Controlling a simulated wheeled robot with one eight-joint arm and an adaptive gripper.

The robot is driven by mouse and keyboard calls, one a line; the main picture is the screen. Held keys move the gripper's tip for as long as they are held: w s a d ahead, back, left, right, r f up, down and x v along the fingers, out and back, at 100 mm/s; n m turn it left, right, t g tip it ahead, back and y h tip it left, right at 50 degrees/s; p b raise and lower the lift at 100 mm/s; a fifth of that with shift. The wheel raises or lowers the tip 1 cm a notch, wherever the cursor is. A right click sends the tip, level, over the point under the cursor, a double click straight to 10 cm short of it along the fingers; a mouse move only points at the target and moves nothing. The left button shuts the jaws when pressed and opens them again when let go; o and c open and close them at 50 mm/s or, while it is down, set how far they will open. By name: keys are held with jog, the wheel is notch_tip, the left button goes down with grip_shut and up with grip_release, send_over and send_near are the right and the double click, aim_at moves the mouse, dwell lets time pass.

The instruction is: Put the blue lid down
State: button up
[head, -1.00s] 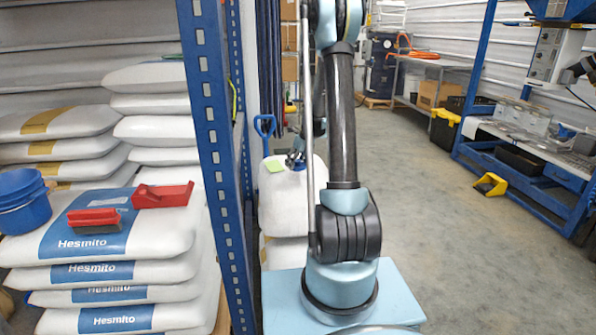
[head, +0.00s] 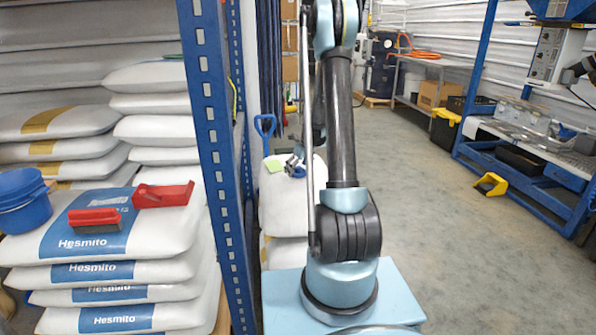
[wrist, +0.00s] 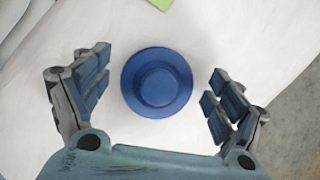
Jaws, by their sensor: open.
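The blue lid (wrist: 157,83) is round, with a raised round middle. In the wrist view it lies flat on a white surface, apparently the top of a white sack (head: 291,205). My gripper (wrist: 159,65) is open, with one finger on each side of the lid and a visible gap to it on both sides. In the head view only a small part of my gripper (head: 296,164) shows above the sack, beside my arm; the lid cannot be made out there.
A green note (head: 275,166) lies on the sack; its corner also shows in the wrist view (wrist: 161,3). A blue rack post (head: 218,150) stands left of the sack.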

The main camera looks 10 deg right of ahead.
jog(key=shift+r, duration=0.1)
jog(key=v, duration=1.2)
jog(key=s+a+r+n, duration=0.2)
jog(key=s+r+n, duration=0.45)
jog(key=s, duration=0.45)
jog(key=s+n+g+h, duration=0.1)
jog(key=s+n+h, duration=0.1)
jog(key=s+n, duration=1.75)
jog(key=s+f+n, duration=0.1)
jog(key=s+f, duration=0.1)
jog(key=s, duration=0.5)
jog(key=s+f+n, duration=0.2)
jog(key=s+f, duration=0.1)
jog(key=s, duration=0.4)
jog(key=shift+s+f+g+h, duration=0.3)
jog(key=shift+s, duration=0.05)
jog(key=shift+d, duration=0.1)
